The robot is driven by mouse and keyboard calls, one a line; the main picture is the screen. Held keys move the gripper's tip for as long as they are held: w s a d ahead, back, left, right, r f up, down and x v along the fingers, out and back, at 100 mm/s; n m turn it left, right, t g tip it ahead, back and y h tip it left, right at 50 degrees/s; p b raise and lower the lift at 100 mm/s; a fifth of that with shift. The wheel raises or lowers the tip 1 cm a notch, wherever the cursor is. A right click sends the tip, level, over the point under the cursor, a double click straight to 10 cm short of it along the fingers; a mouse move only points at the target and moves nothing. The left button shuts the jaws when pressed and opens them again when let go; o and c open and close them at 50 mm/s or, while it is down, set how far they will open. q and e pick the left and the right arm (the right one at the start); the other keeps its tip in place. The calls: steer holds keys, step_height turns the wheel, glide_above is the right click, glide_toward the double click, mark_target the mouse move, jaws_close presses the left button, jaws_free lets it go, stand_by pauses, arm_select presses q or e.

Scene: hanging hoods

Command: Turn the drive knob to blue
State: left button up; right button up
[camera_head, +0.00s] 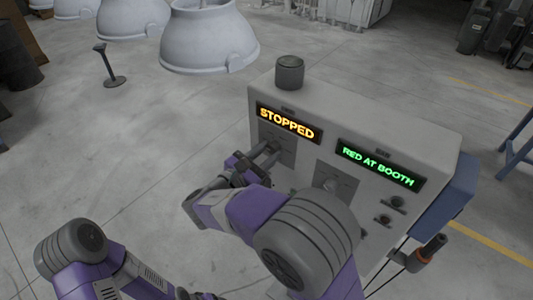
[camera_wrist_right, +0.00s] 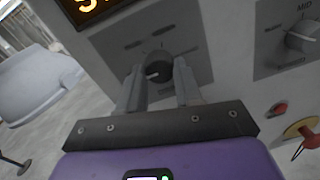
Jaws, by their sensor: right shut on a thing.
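A grey control box (camera_head: 420,140) stands in front of me. Its left display (camera_head: 289,122) reads STOPPED in orange and its right display (camera_head: 379,165) reads RED AT BOOTH in green. My right gripper (camera_head: 270,152) reaches the knob plate under the STOPPED display. In the right wrist view a dark round knob (camera_wrist_right: 157,70) with a pale pointer mark sits between the fingers of my right gripper (camera_wrist_right: 160,78), which are shut on it. The marks around this knob are too blurred to read. My left arm shows at the lower left; its gripper is not clearly seen.
A second knob (camera_wrist_right: 303,36), with MID above it, is to the right. A red button (camera_wrist_right: 279,109) and a red-and-yellow switch (camera_wrist_right: 303,135) are below it. A grey cylinder (camera_head: 289,73) stands on the box. White hoods (camera_head: 208,38) hang at the upper left.

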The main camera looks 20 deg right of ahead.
steer(key=m+b, duration=0.2)
steer(key=m, duration=0.1)
steer(key=shift+f+m, duration=0.15)
steer(key=shift+m, duration=0.15)
steer(key=m+b, duration=0.2)
steer(key=shift+m+b, duration=0.35)
steer(key=shift+m, duration=0.05)
steer(key=m+b, duration=0.3)
steer(key=shift+m+y, duration=0.3)
steer(key=shift+r+m+b, duration=0.2)
steer(key=shift+m+b, duration=0.5)
steer(key=shift+b, duration=0.2)
steer(key=o, duration=1)
steer(key=shift+o, duration=0.2)
steer(key=shift+a, duration=0.1)
